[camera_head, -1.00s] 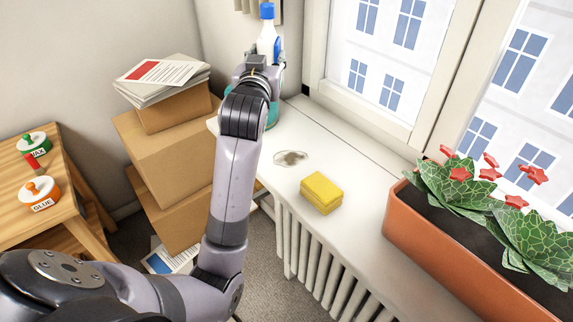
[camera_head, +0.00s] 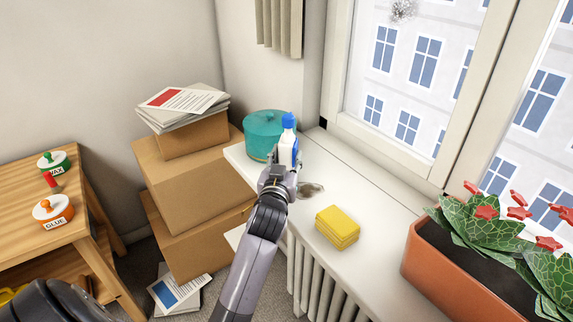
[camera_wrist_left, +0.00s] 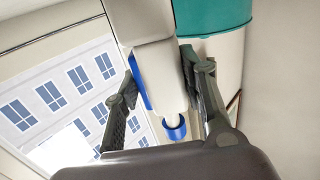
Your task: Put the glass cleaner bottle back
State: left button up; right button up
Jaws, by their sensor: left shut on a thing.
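The glass cleaner bottle (camera_head: 288,142) is white with a blue cap and stands out above my left gripper (camera_head: 280,172) in the head view. My right gripper is not in view.
A teal lidded pot (camera_head: 264,134) stands on the sill behind the bottle. A brown stain (camera_head: 312,189) and a yellow sponge stack (camera_head: 337,227) lie to the right. A planter (camera_head: 448,272) stands further right. Cardboard boxes (camera_head: 185,165) with papers stand left.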

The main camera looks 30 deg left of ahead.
pick_arm(q)
jog(key=shift+f, duration=0.85)
jog(key=shift+f, duration=0.15)
jog(key=o, duration=0.7)
jog(key=shift+o, duration=0.3)
